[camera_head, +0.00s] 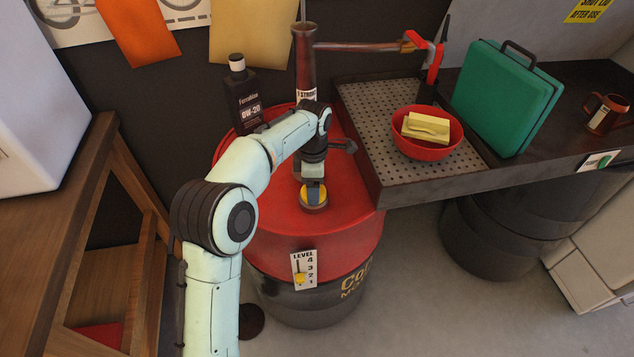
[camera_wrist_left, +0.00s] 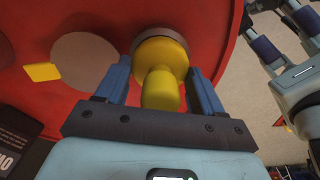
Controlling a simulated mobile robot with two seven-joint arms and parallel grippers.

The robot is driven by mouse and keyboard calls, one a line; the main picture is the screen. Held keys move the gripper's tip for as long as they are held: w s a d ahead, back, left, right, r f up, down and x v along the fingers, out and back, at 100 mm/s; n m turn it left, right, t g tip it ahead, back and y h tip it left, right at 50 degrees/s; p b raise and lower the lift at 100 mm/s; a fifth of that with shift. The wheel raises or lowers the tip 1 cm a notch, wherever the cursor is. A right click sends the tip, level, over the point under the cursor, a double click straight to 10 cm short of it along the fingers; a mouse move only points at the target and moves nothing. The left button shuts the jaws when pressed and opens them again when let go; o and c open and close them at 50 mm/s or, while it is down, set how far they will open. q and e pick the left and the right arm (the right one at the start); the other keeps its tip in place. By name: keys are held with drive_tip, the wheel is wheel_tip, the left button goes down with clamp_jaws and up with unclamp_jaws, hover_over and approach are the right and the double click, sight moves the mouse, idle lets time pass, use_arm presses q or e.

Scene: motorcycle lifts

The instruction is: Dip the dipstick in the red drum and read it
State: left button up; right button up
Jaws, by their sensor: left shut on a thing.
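The red drum (camera_head: 347,238) has a red top and a dark lower part. A yellow dipstick handle (camera_wrist_left: 161,88) stands on a round yellow cap (camera_wrist_left: 160,52) with a grey rim on the drum top; the cap also shows in the head view (camera_head: 314,206). My left gripper (camera_wrist_left: 158,92) is shut on the handle, a blue finger on either side. The stick below the cap is hidden. A white level plate (camera_head: 304,268) on the drum's front reads 4 to 1 from top down, with a yellow marker near the low numbers. My right gripper is not seen.
A dark bottle (camera_head: 245,97) and a pump (camera_head: 305,60) with a long side handle stand at the drum's back. A perforated tray (camera_head: 365,110) with a red bowl (camera_head: 428,149), then a green case (camera_head: 506,98) and mug (camera_head: 604,114), are right. A wooden bench (camera_head: 60,190) is left.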

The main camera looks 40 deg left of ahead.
use_arm(q)
drive_tip(key=shift+f, duration=0.4)
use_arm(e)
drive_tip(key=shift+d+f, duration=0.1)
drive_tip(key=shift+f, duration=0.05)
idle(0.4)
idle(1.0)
